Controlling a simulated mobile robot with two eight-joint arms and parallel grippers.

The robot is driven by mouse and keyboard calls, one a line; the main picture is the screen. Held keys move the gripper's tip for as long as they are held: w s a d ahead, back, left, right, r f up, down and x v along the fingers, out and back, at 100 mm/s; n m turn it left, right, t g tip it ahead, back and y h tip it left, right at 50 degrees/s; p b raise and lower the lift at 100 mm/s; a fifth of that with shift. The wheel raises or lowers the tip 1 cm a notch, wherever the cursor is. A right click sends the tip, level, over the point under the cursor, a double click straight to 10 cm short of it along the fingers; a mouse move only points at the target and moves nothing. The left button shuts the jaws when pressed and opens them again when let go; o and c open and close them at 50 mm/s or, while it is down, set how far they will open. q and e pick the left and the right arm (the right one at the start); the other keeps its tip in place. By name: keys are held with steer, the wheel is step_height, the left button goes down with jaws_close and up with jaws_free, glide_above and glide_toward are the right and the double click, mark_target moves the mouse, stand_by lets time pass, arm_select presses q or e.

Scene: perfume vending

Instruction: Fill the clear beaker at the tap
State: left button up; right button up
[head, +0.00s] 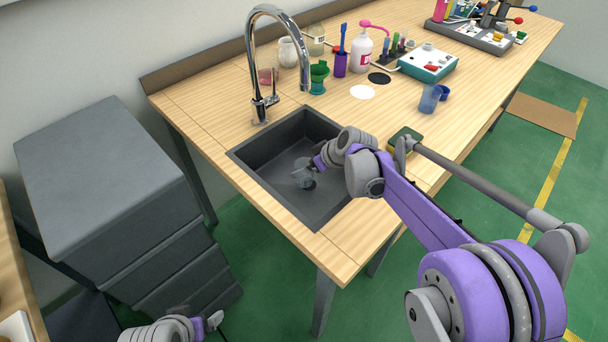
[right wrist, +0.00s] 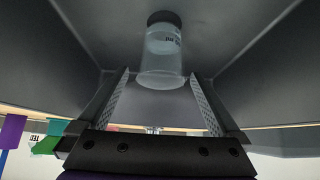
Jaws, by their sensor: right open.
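The clear beaker (head: 303,180) is in the dark sink (head: 262,160), near its drain; it also shows in the right wrist view (right wrist: 160,62), with markings on its side. My right gripper (head: 310,168) reaches into the sink. In the right wrist view its open fingers (right wrist: 160,90) flank the beaker's near end, with a gap on each side. The chrome tap (head: 252,45) stands at the sink's back left corner, its spout curving over the sink. No water stream is visible. My left gripper (head: 207,324) is low at the left, away from the counter; its jaw opening is unclear.
A yellow-green sponge (head: 404,139) lies right of the sink. The sink walls closely surround my right gripper. A grey cabinet (head: 100,180) stands left.

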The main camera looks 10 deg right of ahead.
mark_target(300, 168)
steer(key=b+x, duration=0.1)
steer(key=x, duration=0.4)
steer(key=shift+w+a+f, duration=0.2)
steer(key=shift+a+f, duration=0.05)
steer(key=shift+f, duration=0.05)
steer(key=shift+c, duration=0.3)
steer(key=c, duration=1.3)
steer(key=shift+o, duration=0.2)
steer(key=shift+r, duration=0.2)
